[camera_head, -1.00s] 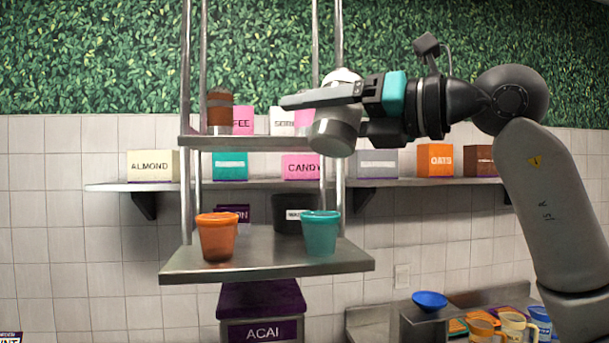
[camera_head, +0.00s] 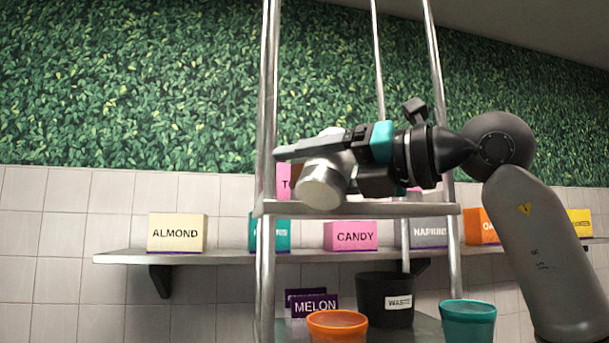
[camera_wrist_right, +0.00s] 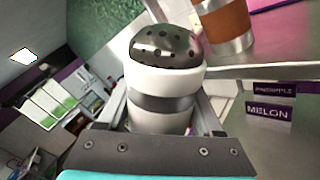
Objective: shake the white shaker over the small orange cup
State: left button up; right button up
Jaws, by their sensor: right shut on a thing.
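My right gripper (camera_head: 308,155) is shut on the white shaker, holding it in the air. In the head view the shaker's silver end (camera_head: 323,190) hangs below the fingers, tilted. In the right wrist view the white shaker (camera_wrist_right: 165,85) sits between both fingers, with a silver cap full of holes at its far end. The small orange cup (camera_head: 337,328) stands on the lower tray, cut off by the picture's bottom edge. The shaker is well above it, nearly in line with it in the picture. My left gripper is not in view.
A teal cup (camera_head: 468,322) stands right of the orange cup. A metal stand with posts (camera_head: 266,90) and an upper shelf (camera_head: 390,209) is close to my gripper. A brown shaker (camera_wrist_right: 225,25) shows beside mine in the wrist view. A black waste bin (camera_head: 385,298) stands behind.

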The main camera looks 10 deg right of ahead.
aim_at(297, 186)
jog(key=shift+s+a+f+m+b, duration=0.25)
jog(key=shift+f+m+b, duration=0.1)
jog(key=shift+m, duration=0.15)
jog(key=a+m+b, duration=0.1)
jog(key=m, duration=0.1)
jog(key=s+f+m+b, duration=0.1)
jog(key=m, duration=0.2)
jog(key=s+a+m+b, duration=0.1)
jog(key=m, duration=0.2)
jog(key=shift+s+a+f, duration=0.15)
jog(key=shift+a, duration=0.2)
jog(key=m, duration=0.2)
jog(key=shift+r+m, duration=0.2)
jog(key=shift+m, duration=0.1)
jog(key=m, duration=0.4)
jog(key=f+m+b, duration=0.1)
jog(key=shift+w+d+m, duration=0.25)
jog(key=shift+m, duration=0.15)
notch_tip(297, 186, down, 3)
jog(key=w+d+m+b, duration=0.2)
jog(key=m+b, duration=0.1)
jog(key=m, duration=0.3)
notch_tip(297, 186, up, 7)
jog(key=p, duration=0.6)
jog(key=shift+s+a+f+b, duration=0.1)
jog(key=shift+a+f+b, duration=0.05)
jog(key=shift+f+b, duration=3.2)
jog(key=shift+f, duration=0.1)
